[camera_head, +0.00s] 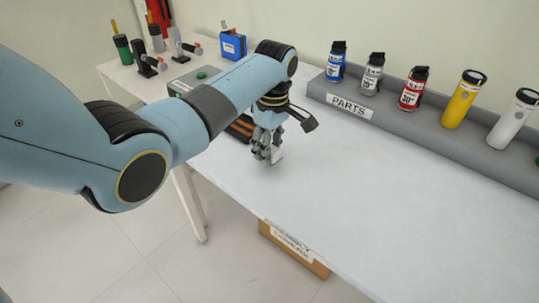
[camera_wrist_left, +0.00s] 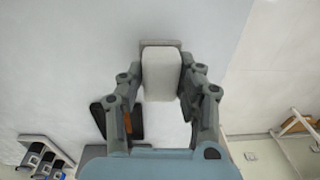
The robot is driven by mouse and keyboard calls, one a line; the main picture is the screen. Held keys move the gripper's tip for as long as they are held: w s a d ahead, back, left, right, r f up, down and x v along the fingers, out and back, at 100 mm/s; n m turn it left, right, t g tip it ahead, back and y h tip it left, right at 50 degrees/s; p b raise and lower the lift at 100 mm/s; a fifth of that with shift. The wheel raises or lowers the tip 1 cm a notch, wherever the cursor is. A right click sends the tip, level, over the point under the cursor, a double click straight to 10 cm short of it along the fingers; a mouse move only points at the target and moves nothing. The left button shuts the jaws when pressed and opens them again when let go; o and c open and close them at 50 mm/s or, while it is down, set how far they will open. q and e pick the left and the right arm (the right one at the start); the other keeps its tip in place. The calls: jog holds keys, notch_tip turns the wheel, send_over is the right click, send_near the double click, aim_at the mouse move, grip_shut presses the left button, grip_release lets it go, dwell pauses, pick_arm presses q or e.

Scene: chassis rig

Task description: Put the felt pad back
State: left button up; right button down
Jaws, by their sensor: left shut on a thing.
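My left gripper (camera_head: 267,150) is over the white table, low above its surface, with the fingers pointing down. In the left wrist view the gripper (camera_wrist_left: 161,72) is shut on a pale, rounded block-like piece, which looks like the felt pad (camera_wrist_left: 161,85). A grey edge shows at its far end. In the head view only a small white part of the pad (camera_head: 277,156) shows beside the fingers. I cannot tell whether it touches the table. My right gripper is in neither view.
A black and orange item (camera_head: 240,128) lies just behind the left gripper. A grey rack labelled PARTS (camera_head: 349,107) with several cans and cylinders runs along the back. A blue box (camera_head: 233,44) stands further left. The table's front right (camera_head: 400,200) is clear. A cardboard box (camera_head: 292,252) is below the front edge.

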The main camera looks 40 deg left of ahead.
pick_arm(q)
notch_tip(320, 180, down, 3)
jog(key=shift+r, duration=0.2)
jog(key=shift+f, duration=0.2)
jog(key=o, duration=1.1)
jog(key=shift+f, duration=0.1)
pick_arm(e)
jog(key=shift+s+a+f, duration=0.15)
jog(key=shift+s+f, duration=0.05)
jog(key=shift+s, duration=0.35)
